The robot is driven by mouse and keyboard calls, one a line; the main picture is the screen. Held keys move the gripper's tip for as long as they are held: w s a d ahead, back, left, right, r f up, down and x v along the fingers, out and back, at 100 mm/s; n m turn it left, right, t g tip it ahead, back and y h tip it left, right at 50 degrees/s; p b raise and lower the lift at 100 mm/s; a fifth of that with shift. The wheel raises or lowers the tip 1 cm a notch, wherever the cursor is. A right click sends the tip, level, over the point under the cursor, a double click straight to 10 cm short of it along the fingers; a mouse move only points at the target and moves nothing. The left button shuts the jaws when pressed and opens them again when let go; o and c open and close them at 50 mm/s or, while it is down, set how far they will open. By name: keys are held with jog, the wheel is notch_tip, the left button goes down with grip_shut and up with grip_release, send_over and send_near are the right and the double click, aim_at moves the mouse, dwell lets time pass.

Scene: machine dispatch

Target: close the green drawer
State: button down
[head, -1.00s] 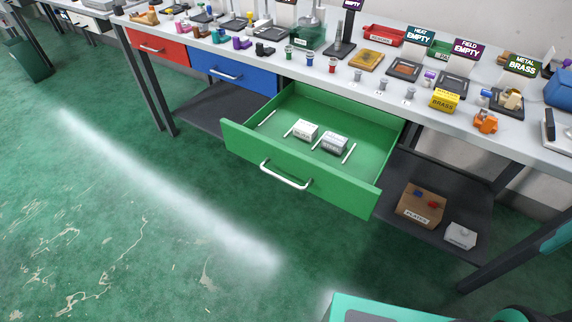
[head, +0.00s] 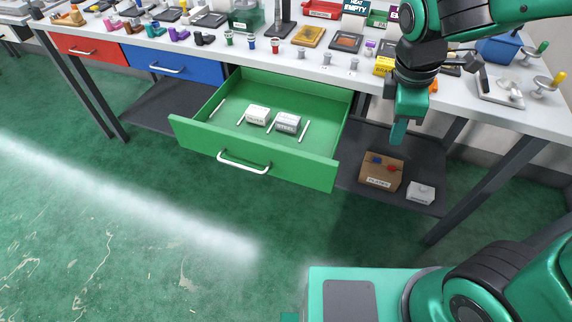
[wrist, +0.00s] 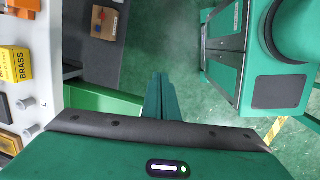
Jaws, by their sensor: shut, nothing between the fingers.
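The green drawer (head: 262,165) is pulled well out from under the workbench, below its top. Its white bar handle (head: 243,163) is on the front face. Two small light labelled boxes (head: 258,115) and (head: 287,122) lie inside among thin white strips. My gripper (head: 397,132) is shut and empty, pointing down to the right of the drawer, apart from it in the head view. In the wrist view the gripper fingers (wrist: 162,98) are together, with a green drawer edge (wrist: 105,99) just left of them.
The red drawer (head: 92,47) and blue drawer (head: 172,63) are shut. The bench top (head: 300,58) holds many small items. A brown box (head: 381,172) and a white box (head: 421,192) stand on the lower shelf. The floor before the drawer is clear.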

aim_at(282, 167)
jog(key=a+n, duration=0.2)
jog(key=a, duration=0.2)
jog(key=a+f+n, duration=0.1)
jog(key=a+n, duration=0.2)
jog(key=a, duration=0.2)
jog(key=a+f+n, duration=0.1)
jog(key=a+n, duration=0.2)
jog(key=a, duration=0.1)
jog(key=shift+s+a+t, duration=0.15)
jog(key=shift+t, duration=0.25)
jog(key=s+a+f+n, duration=0.1)
jog(key=s+a+n, duration=0.25)
jog(key=a, duration=0.25)
jog(key=s+a+f+n, duration=0.2)
jog(key=a+n, duration=0.3)
jog(key=a, duration=0.2)
jog(key=shift+n+t+y, duration=0.25)
jog(key=shift+t+y, duration=0.15)
jog(key=shift+w+d+f, duration=0.35)
jog(key=shift+w+f, duration=0.65)
jog(key=shift+f, duration=0.55)
jog(key=shift+w+d+f, duration=0.3)
jog(key=shift+w+f, duration=0.75)
jog(key=shift+f, duration=0.5)
jog(key=shift+w+d+f, duration=0.35)
jog(key=shift+w+f, duration=0.65)
jog(key=shift+f, duration=0.55)
jog(key=shift+w, duration=0.1)
